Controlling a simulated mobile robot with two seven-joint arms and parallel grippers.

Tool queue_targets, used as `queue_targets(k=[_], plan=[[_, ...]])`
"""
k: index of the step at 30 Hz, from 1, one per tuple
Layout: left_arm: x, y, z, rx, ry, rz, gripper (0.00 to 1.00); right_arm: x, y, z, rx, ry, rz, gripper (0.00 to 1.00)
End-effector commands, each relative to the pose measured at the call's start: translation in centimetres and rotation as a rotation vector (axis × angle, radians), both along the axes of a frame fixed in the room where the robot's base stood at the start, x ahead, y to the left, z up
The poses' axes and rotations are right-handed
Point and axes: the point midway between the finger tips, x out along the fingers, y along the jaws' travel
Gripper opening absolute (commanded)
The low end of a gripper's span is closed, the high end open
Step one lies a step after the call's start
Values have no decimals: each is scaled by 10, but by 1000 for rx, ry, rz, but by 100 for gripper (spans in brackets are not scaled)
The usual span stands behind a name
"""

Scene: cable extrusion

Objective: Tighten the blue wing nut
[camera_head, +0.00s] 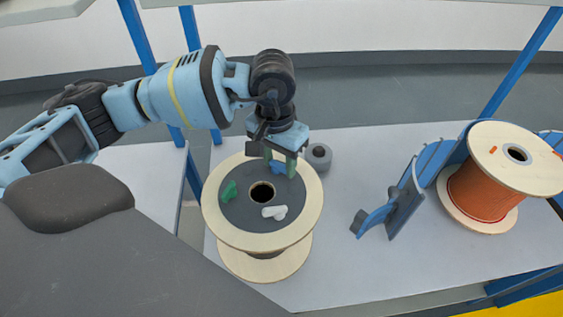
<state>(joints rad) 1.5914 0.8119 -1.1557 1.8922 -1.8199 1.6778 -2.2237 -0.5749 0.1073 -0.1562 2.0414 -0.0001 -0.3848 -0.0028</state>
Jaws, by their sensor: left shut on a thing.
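The blue wing nut (278,168) is on the dark disc (243,203) on top of a wooden spool (226,231), near the disc's far edge. My left gripper (281,164) points down over it, with its green fingertips on either side of it. It is shut on the blue wing nut, which the fingers partly hide. A green wing nut (229,191) is on the left of the same disc, and a white wing nut (275,212) is at its front right. My right gripper is not in view.
A grey roll (319,155) stands just right of the spool on the white table (345,262). A blue bracket (401,203) and a spool of orange cable (482,192) are at the right. Blue posts rise behind. The table's front middle is clear.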

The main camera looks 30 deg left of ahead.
Motion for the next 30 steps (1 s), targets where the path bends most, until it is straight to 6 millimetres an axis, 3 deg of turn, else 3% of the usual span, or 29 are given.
queue_targets(k=[12, 29, 30], plan=[[-1, 0, -1, -1, 0, -189, 20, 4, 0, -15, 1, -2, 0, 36], [-1, 0, 1, 0, -1, -213, 20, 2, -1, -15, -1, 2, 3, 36], [-1, 0, 1, 0, -1, -213, 48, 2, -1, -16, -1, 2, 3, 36]])
